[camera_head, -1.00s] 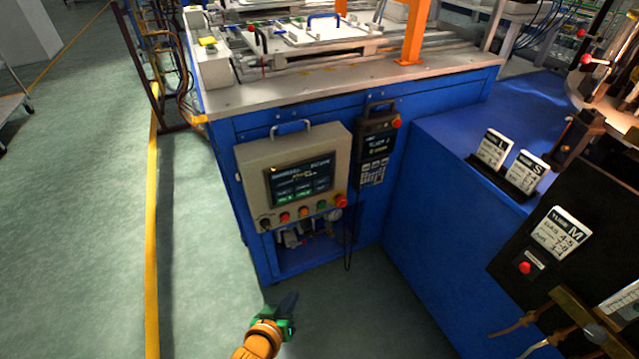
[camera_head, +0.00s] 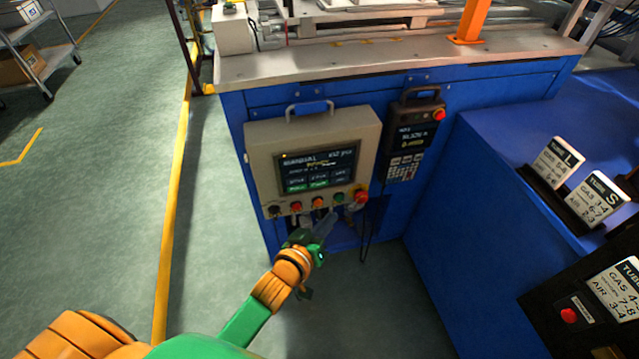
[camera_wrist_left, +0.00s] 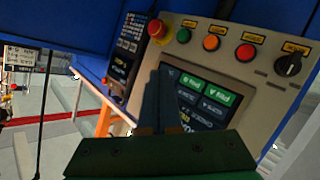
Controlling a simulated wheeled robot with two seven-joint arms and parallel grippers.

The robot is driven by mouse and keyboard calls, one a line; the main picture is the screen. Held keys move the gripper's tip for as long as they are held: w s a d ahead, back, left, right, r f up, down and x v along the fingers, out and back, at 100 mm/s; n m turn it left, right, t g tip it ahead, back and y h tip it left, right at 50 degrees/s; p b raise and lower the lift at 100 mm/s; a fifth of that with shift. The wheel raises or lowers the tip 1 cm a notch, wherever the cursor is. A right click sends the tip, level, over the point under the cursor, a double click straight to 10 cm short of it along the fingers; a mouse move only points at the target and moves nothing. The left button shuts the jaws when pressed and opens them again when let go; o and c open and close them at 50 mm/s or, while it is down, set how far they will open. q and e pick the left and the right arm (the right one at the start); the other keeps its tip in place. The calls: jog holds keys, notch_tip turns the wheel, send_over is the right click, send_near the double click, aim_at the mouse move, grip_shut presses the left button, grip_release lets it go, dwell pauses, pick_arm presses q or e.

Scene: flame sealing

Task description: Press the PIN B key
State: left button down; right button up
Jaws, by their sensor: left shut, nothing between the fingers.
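The control panel (camera_head: 253,152) is a beige box with a dark touchscreen (camera_head: 345,164), tilted on the blue cabinet. Two green keys sit in the screen's bottom row. The left one looks like PIN A (camera_head: 297,188), and the one beside it, probably PIN B (camera_head: 319,184), has a label too small to read surely. My left gripper (camera_head: 328,222) is shut and empty, just below the panel's lower edge in the head view. In the left wrist view its fingers (camera_wrist_left: 160,85) overlap the inverted screen (camera_wrist_left: 205,100) and hide part of it. Contact is not visible.
A row of coloured buttons (camera_head: 318,202) and a red emergency stop (camera_head: 361,196) lie under the screen, close to my fingers. A pendant (camera_head: 412,137) hangs to the right. Blue housing (camera_head: 480,220) and tube cards (camera_head: 557,161) stand further right.

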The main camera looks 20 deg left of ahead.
aim_at(325, 184)
pick_arm(q)
jog(key=w+a+b, duration=0.1)
jog(key=w+a, duration=0.3)
jog(key=w, duration=0.2)
jog(key=shift+w+b, duration=0.15)
jog(key=shift+b, duration=0.25)
jog(key=shift+a, duration=0.15)
dwell(1.5)
jog(key=shift+w+a, duration=0.2)
jog(key=shift+w, duration=0.15)
jog(key=shift+w+a, duration=0.2)
jog(key=shift+w, duration=0.05)
dwell(0.6)
jog(key=shift+s+d+r+p, duration=0.1)
jog(key=shift+s+d+p, duration=0.15)
jog(key=shift+s+p, duration=0.15)
jog(key=shift+s+d, duration=0.2)
jog(key=shift+s, duration=0.05)
